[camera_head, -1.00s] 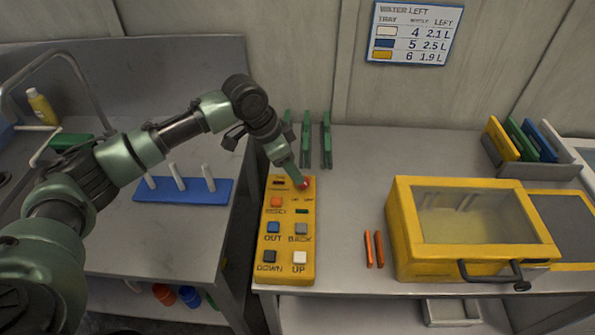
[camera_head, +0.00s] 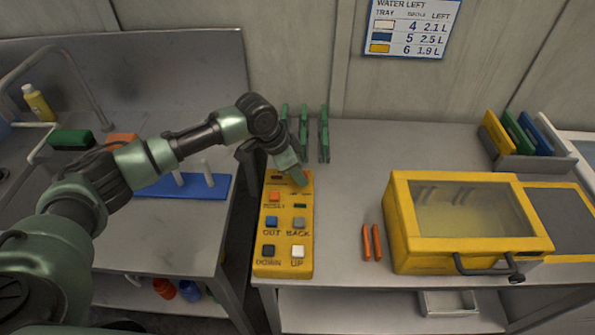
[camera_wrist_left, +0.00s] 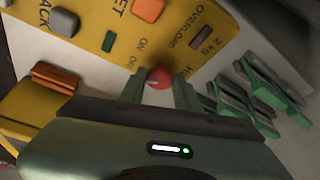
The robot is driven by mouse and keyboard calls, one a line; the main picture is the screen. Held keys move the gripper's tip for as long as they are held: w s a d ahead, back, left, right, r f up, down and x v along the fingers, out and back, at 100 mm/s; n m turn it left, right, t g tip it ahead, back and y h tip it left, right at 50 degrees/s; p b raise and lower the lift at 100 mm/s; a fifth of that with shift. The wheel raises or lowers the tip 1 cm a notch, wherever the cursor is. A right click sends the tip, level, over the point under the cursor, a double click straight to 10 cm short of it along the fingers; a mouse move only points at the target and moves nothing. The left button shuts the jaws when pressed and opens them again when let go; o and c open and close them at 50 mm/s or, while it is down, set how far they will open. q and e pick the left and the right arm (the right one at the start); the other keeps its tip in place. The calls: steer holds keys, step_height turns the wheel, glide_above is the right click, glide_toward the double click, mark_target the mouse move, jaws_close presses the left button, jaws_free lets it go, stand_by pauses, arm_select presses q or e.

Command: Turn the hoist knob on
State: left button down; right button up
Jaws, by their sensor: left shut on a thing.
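The yellow hoist control box (camera_head: 285,262) stands on the grey bench, with RESET, OUT, BACK, DOWN and UP buttons. The red round hoist knob (camera_wrist_left: 160,76) is at the box's top end and carries a pale pointer mark; the marks ON and another label are printed beside it. My left gripper (camera_wrist_left: 158,88) is shut on the knob, with a green finger on each side of it. In the head view my left gripper (camera_head: 300,181) covers the knob. My right gripper is not in view.
Green upright clips (camera_head: 304,135) stand behind the box. Two orange sticks (camera_head: 371,242) and a yellow windowed case (camera_head: 470,250) are to the right. A blue peg rack (camera_head: 150,188) is on the left counter. A water sign (camera_head: 412,28) hangs on the wall.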

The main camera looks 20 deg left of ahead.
arm_select(q)
steer(key=shift+m, duration=0.3)
steer(key=shift+w+m+g+h, duration=0.1)
steer(key=shift+m+g+h, duration=0.25)
steer(key=shift+m, duration=0.55)
steer(key=m+g, duration=0.1)
steer(key=m, duration=0.1)
steer(key=shift+w+m, duration=0.15)
steer(key=shift+m, duration=0.15)
steer(key=m+g+b, duration=0.1)
steer(key=m+b, duration=0.1)
steer(key=m, duration=0.1)
steer(key=shift+w+h, duration=0.15)
steer(key=shift+h, duration=0.1)
steer(key=shift+w+m+g+b, duration=0.1)
steer(key=shift+m+g+b, duration=0.9)
steer(key=shift+m, duration=1)
steer(key=shift+r, duration=0.1)
steer(key=c, duration=1)
jaws_free()
